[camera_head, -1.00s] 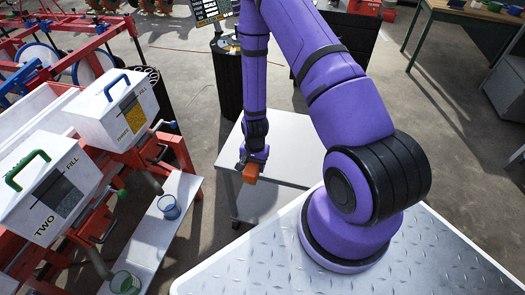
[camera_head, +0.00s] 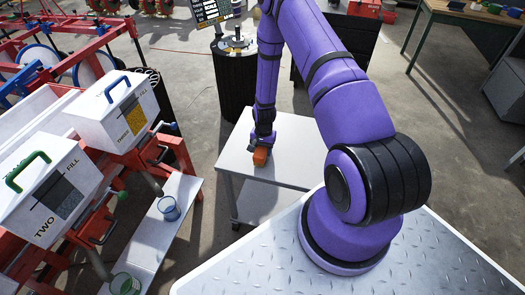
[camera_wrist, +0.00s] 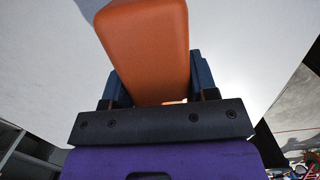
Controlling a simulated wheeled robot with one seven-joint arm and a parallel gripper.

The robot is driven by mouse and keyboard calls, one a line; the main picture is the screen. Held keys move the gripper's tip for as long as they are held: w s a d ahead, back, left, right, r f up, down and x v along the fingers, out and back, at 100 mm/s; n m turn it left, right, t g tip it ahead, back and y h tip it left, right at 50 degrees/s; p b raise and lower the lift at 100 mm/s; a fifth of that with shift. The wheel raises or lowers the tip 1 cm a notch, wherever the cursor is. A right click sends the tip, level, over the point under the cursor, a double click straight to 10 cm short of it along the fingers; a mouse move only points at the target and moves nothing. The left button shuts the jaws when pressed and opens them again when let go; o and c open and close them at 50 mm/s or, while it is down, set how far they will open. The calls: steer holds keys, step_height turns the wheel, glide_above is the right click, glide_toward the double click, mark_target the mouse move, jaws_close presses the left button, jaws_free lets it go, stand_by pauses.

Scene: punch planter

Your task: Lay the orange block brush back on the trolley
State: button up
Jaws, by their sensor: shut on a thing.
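The orange block brush (camera_head: 261,157) is in my gripper (camera_head: 262,148) over the grey trolley (camera_head: 290,165). In the wrist view the brush (camera_wrist: 150,45) stands between the two dark fingers of my gripper (camera_wrist: 160,85), which are shut on its sides. The pale trolley top (camera_wrist: 235,50) fills much of the background there. The brush is close to the trolley top, near its middle left. I cannot tell whether it touches the surface. The brush's underside is hidden.
To the left stand white hopper boxes (camera_head: 115,105) on a red frame. A white shelf (camera_head: 150,235) holds a blue cup (camera_head: 169,208) and a green cup (camera_head: 125,284). A black bin (camera_head: 235,85) stands behind the trolley. The visible trolley top around the brush is clear.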

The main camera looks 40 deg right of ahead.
steer(key=shift+f, duration=0.35)
steer(key=shift+f, duration=0.1)
steer(key=o, duration=1)
steer(key=shift+c, duration=0.2)
